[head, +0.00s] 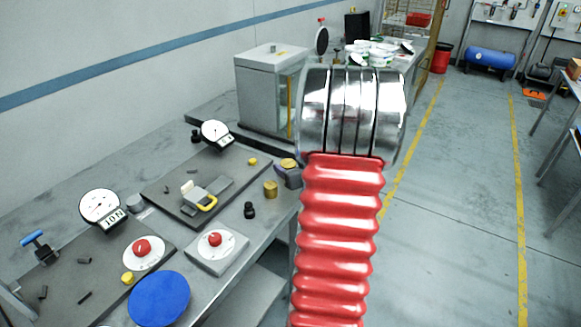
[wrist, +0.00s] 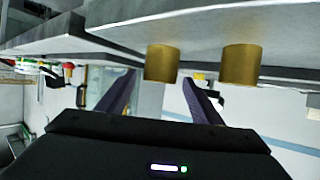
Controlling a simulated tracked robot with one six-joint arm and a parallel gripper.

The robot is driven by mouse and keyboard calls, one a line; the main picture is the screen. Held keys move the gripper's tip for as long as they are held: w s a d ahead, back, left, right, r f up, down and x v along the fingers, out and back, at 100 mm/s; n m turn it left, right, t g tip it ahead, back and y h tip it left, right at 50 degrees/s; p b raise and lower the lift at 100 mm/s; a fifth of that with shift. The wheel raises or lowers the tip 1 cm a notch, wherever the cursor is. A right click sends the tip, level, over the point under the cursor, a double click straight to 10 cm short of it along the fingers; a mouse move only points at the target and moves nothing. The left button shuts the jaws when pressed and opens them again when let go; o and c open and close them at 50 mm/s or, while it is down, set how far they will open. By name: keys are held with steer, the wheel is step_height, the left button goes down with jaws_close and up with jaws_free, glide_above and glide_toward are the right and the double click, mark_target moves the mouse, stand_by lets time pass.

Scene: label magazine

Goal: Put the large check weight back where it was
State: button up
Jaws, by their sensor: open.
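Two brass cylindrical weights stand near the bench's right edge in the head view: a nearer one (head: 270,188) and a farther one (head: 288,163), partly hidden by my gripper (head: 287,178). The wrist view is upside down. There one brass weight (wrist: 162,60) shows between the fingers of my gripper (wrist: 160,81), and the other (wrist: 241,62) is outside, right of the right-hand finger. The fingers are apart with nothing clamped. Both weights look similar in size; I cannot tell which is the large check weight. My arm hides most of the gripper in the head view.
A black knobbed weight (head: 249,210) stands left of the nearer brass one. A dial gauge (head: 216,133) and a grey glass-sided cabinet (head: 262,95) stand behind. Clear floor lies right of the bench.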

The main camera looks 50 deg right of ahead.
steer(key=v, duration=1.1)
steer(key=shift+s+a, duration=0.2)
steer(key=shift+s, duration=0.05)
stand_by(0.5)
steer(key=w+a+r+g, duration=0.1)
steer(key=w+a+r, duration=0.15)
steer(key=a, duration=0.25)
steer(key=w+a+r+n+g, duration=0.1)
steer(key=w+a+r, duration=0.15)
steer(key=a, duration=0.35)
steer(key=w+a+r+g, duration=0.1)
steer(key=w+a+r, duration=0.15)
steer(key=a, duration=0.25)
steer(key=s+a+n+g+y, duration=0.1)
steer(key=s+a+y, duration=0.1)
steer(key=a, duration=0.7)
steer(key=s+a+n+g+y, duration=0.1)
steer(key=s+a+n+y, duration=0.1)
steer(key=s+a, duration=0.3)
steer(key=s+a+n+g+y, duration=0.1)
steer(key=s+a, duration=0.3)
steer(key=a, duration=0.9)
steer(key=shift+a+r+n+y, duration=0.3)
steer(key=shift+a+r+y, duration=0.1)
steer(key=shift+y, duration=0.2)
steer(key=shift+c, duration=0.3)
